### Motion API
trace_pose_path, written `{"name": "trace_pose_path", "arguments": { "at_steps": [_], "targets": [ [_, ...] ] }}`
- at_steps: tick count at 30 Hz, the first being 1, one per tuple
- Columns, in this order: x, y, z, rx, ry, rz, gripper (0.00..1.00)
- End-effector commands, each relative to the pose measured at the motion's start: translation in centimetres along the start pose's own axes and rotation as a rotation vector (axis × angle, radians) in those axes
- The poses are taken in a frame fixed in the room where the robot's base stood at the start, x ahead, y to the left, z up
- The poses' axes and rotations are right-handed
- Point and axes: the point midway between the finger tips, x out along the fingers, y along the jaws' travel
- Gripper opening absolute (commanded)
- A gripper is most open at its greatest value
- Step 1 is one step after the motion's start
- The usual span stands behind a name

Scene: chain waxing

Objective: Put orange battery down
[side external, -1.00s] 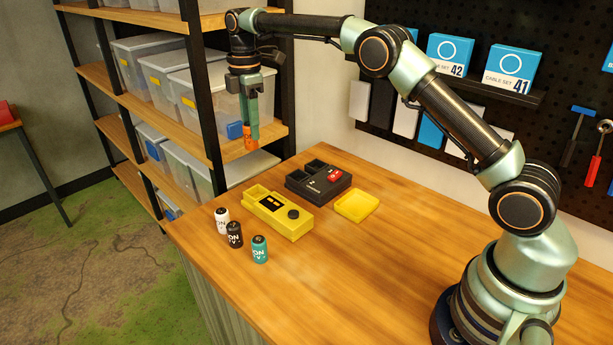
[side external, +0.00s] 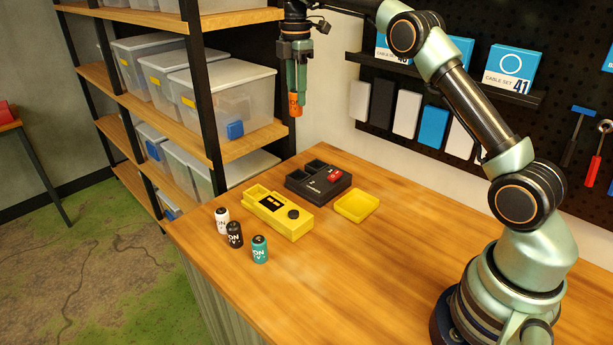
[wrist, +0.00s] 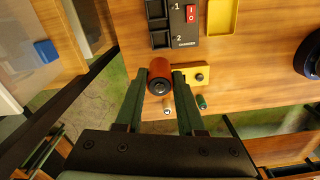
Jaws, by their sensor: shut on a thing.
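The orange battery (side external: 295,104) is held upright at the tips of my gripper (side external: 298,85), high above the back left of the table in the side view. In the wrist view the battery (wrist: 160,76) sits between the fingertips of my gripper (wrist: 160,88), which is shut on it. Below stand a black charger (side external: 318,180) with two open slots and a red switch, and a yellow device (side external: 278,213) with an open compartment. The battery is apart from both.
White (side external: 222,221), black (side external: 234,235) and teal (side external: 260,249) batteries stand upright near the table's left edge. A shallow yellow tray (side external: 356,205) lies right of the charger. Shelving (side external: 240,146) with bins rises close behind my gripper. The table's front is clear.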

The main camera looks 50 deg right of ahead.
Motion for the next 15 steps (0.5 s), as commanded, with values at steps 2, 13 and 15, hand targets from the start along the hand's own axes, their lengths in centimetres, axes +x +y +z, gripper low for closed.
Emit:
{"name": "trace_pose_path", "arguments": {
  "at_steps": [2, 13, 15],
  "targets": [
    [0.8, -0.1, 0.4, 0.001, 0.000, -0.003, 0.00],
    [9.1, -0.2, 0.4, 0.000, 0.000, -0.006, 0.00],
    [10.8, -0.2, 0.4, 0.000, 0.000, -0.005, 0.00]
  ]
}}
